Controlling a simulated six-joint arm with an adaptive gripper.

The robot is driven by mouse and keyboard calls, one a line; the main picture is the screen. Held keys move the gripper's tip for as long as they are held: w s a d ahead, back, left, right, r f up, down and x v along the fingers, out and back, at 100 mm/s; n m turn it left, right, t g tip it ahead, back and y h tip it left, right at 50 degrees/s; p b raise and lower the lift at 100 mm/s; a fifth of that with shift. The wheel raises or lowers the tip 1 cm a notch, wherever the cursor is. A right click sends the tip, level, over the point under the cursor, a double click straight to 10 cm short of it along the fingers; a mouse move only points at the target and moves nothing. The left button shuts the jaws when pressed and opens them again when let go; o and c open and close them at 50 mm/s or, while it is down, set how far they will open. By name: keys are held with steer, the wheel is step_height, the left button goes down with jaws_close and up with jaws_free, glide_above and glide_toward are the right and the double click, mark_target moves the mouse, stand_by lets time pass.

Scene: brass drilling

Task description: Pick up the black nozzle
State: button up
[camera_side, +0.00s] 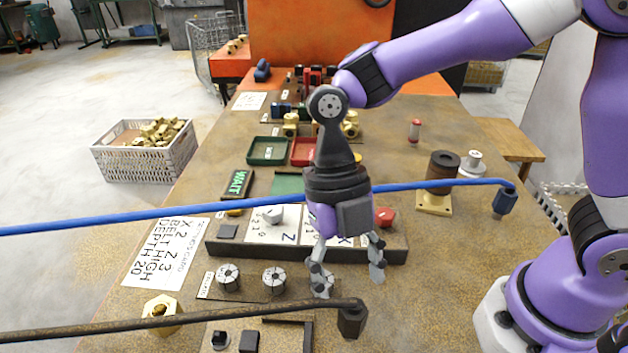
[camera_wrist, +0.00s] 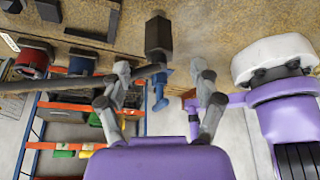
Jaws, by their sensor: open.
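The black nozzle (camera_side: 352,318) hangs at the end of a dark, rusty-looking hose (camera_side: 180,322) that crosses the front left of the side view. In the wrist view the black nozzle (camera_wrist: 158,36) is at top centre, beyond the fingertips and roughly in line with the gap between them. My gripper (camera_side: 348,277) is open, fingers pointing down, and appears just above the nozzle in the side view. My gripper (camera_wrist: 165,72) is empty in the wrist view. Whether the fingers touch the nozzle or hose cannot be told.
A dial panel (camera_side: 225,247) stands behind the fingers. Two grey collets (camera_side: 228,277) (camera_side: 274,280) and a brass nut (camera_side: 162,308) lie left. The table right of the nozzle is mostly clear.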

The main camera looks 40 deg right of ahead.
mark_target(351, 303)
steer(key=x, duration=0.6)
steer(key=shift+a+f, duration=0.1)
steer(key=shift+f, duration=0.35)
jaws_close()
